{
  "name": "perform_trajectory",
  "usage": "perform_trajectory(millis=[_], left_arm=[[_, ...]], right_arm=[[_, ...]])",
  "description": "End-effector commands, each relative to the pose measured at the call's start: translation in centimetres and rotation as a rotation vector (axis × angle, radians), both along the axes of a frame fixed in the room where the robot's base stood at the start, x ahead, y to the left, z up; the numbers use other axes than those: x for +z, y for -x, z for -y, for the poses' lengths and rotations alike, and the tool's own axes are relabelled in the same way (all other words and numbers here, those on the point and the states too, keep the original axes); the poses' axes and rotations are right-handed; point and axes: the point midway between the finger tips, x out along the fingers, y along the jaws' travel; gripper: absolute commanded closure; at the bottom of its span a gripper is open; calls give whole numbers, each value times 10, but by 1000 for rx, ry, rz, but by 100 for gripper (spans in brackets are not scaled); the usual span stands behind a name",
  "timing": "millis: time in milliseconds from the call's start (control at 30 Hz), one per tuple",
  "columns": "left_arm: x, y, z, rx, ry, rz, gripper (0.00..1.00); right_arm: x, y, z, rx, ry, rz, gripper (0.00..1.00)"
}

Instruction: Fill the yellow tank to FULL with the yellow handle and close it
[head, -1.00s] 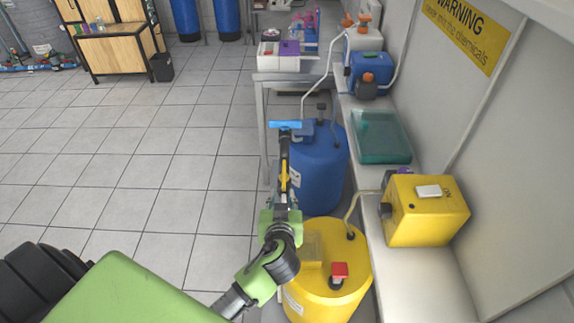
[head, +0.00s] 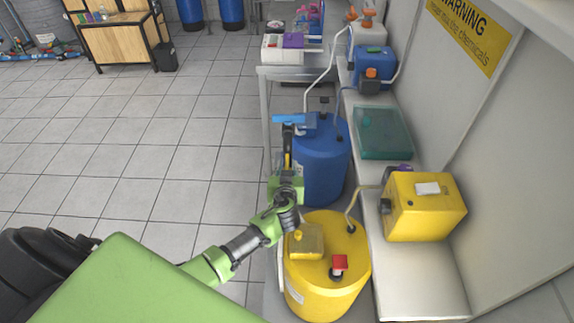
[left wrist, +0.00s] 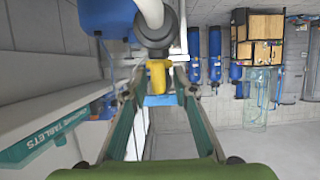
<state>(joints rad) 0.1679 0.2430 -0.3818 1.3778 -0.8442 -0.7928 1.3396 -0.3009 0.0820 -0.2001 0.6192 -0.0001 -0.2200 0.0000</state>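The yellow tank (head: 350,295) stands at the bottom centre of the head view, with a red-topped fitting and a yellow box on its lid. The yellow handle (left wrist: 157,75) shows in the left wrist view on a grey pipe fitting, between and just ahead of my finger ends. In the head view it is mostly hidden by my gripper. A blue handle (head: 288,118) lies beyond it. My left gripper (head: 287,168) is in front of the yellow handle; in the left wrist view its fingers look apart, with gaps beside the handle. The tank's fill level cannot be read.
A blue tank (head: 322,165) stands just behind the yellow one. A yellow pump box (head: 425,215) and a teal case (head: 383,135) sit on the ledge (head: 425,280) to the right. The tiled floor (head: 150,170) to the left is clear.

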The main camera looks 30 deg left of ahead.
Motion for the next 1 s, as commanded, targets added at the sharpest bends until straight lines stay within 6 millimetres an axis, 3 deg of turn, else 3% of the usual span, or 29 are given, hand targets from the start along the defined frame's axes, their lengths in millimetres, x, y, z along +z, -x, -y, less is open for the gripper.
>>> perform_trajectory(millis=[433,467,567,1000], left_arm=[[-4,-8,-4,0,0,0,74],[-4,-8,-4,0,0,0,77],[-4,-8,-4,0,0,0,100],[-4,-7,-5,-42,1,-1,100]], right_arm=[[1,-2,0,-1,0,3,100],[1,-2,0,-1,0,3,100],[1,-2,0,-1,0,3,100],[2,-2,-2,-2,-2,3,100]])
